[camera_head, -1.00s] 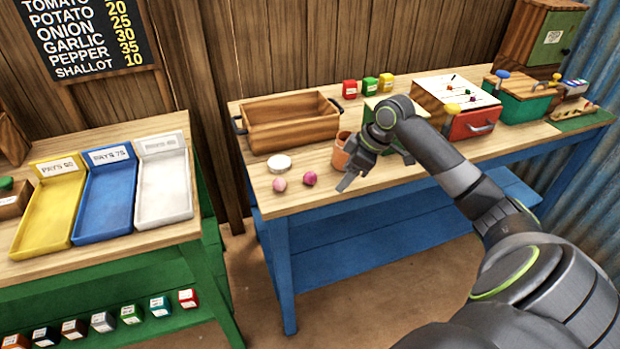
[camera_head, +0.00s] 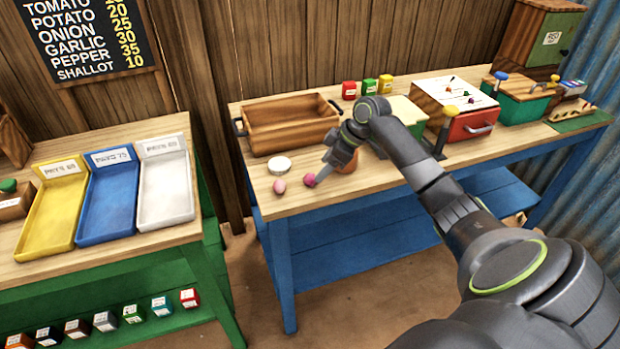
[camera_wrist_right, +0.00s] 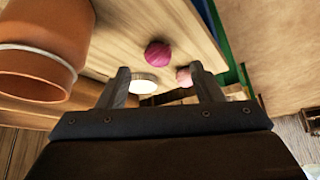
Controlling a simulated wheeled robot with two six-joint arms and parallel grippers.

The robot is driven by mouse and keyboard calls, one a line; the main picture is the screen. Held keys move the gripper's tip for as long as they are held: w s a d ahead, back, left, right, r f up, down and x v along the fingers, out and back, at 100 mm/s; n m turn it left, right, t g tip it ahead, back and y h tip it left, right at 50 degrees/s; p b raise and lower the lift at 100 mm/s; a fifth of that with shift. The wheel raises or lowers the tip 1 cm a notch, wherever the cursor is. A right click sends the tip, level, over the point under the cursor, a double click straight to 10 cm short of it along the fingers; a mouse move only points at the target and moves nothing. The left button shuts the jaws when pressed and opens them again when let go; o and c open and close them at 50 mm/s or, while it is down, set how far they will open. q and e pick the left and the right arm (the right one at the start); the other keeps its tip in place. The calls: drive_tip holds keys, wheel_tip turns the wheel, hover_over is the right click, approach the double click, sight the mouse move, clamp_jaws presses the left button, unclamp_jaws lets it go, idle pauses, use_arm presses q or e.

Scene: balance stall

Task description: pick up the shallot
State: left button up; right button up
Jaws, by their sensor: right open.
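Two small round vegetables lie on the blue-legged table: a magenta one (camera_head: 309,179) and a paler pink one (camera_head: 279,186) to its left. I cannot tell for sure which is the shallot. My right gripper (camera_head: 319,177) is just right of the magenta one, fingers pointing down and left. In the right wrist view, the open, empty fingers (camera_wrist_right: 160,70) show with the magenta vegetable (camera_wrist_right: 158,55) beyond and between them; the pink one (camera_wrist_right: 184,76) shows near the right fingertip. Contact cannot be made out. My left gripper is out of view.
A terracotta pot (camera_wrist_right: 38,45) stands close beside my right gripper, partly hidden in the head view. A white round dish (camera_head: 279,164) is behind the vegetables, with a wooden crate (camera_head: 290,141) farther back. The table's front edge is close to the vegetables.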

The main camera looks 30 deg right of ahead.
sight(310, 180)
drive_tip(key=shift+p+x, duration=0.6)
drive_tip(key=shift+x, duration=2.35)
drive_tip(key=shift+w+d, duration=0.1)
drive_tip(key=c, duration=1)
